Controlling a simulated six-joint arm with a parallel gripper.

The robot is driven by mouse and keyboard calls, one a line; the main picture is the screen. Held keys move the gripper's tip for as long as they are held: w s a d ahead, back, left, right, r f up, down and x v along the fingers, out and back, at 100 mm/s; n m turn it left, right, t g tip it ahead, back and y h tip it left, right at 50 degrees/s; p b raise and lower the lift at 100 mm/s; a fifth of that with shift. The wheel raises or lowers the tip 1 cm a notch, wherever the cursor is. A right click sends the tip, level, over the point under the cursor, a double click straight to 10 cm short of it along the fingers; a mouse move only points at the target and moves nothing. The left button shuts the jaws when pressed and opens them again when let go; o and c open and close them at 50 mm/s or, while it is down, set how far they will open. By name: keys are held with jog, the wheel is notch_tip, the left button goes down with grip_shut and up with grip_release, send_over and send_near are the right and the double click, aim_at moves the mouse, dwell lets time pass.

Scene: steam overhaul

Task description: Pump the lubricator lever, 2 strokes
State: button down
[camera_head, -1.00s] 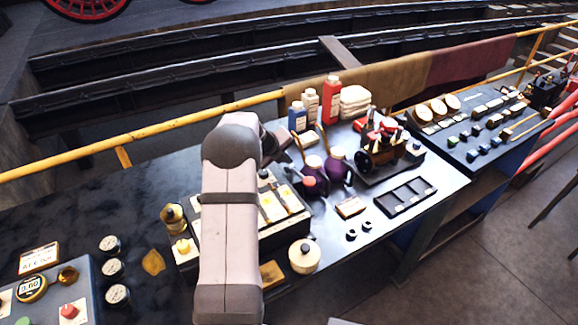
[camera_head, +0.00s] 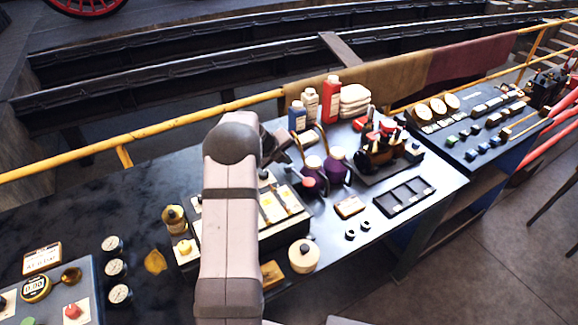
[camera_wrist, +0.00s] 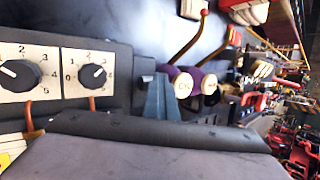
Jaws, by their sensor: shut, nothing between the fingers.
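My gripper (camera_head: 283,152) is at the far end of my arm in the head view, above the right end of a dark box with pale plates (camera_head: 275,207). In the wrist view my shut, empty gripper (camera_wrist: 160,97) points at the right edge of a dark panel with two numbered dials (camera_wrist: 66,72). A red knob (camera_head: 308,182) stands by the box's right end. I cannot tell whether it belongs to the lubricator lever, and I cannot make out the lever for certain. No contact with a lever shows.
Two purple pots (camera_head: 337,170) with cream tops stand just right of my gripper; they also show in the wrist view (camera_wrist: 196,84). Thin curved brass rods rise beside them. Bottles (camera_head: 331,100) stand behind. A compartment tray (camera_head: 405,196) lies at right.

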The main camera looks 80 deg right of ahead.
jog(key=shift+s+a+f, duration=0.25)
jog(key=shift+a+f, duration=0.15)
jog(key=shift+f, duration=0.15)
jog(key=r+p, duration=0.1)
jog(key=p, duration=0.1)
jog(key=w+d+r+p, duration=0.1)
jog(key=r+p, duration=0.3)
jog(key=shift+w+d, duration=0.15)
jog(key=shift+d, duration=0.1)
